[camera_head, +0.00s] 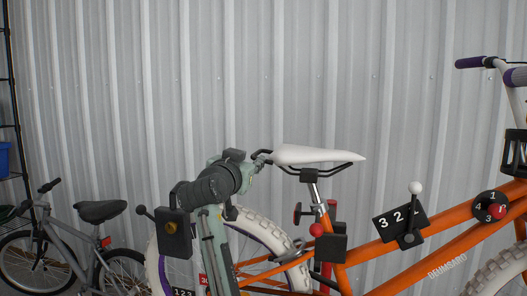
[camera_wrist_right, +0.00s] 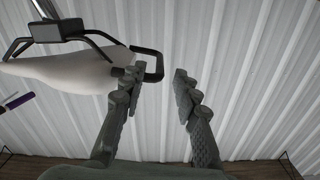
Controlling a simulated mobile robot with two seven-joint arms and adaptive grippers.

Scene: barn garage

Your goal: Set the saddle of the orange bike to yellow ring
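The orange bike (camera_head: 437,222) stands against the wall, with its white saddle (camera_head: 312,155) on a silver seatpost (camera_head: 315,190). I cannot make out a yellow ring on the post. My right gripper (camera_head: 262,158) is at the saddle's rear, left end. In the right wrist view my right gripper (camera_wrist_right: 158,78) is open, with a gap between its fingers. The white saddle (camera_wrist_right: 68,72) lies to their left there, upside down in the picture. Its black rail loop (camera_wrist_right: 152,52) reaches the left fingertip; I cannot tell whether they touch. My left gripper is not in view.
A black box with a red knob (camera_head: 331,243) sits by the seatpost. A number panel with a lever (camera_head: 391,222) and a numbered dial (camera_head: 490,206) are on the frame. A grey bike (camera_head: 70,240) stands at left. The corrugated wall (camera_head: 310,70) is close behind.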

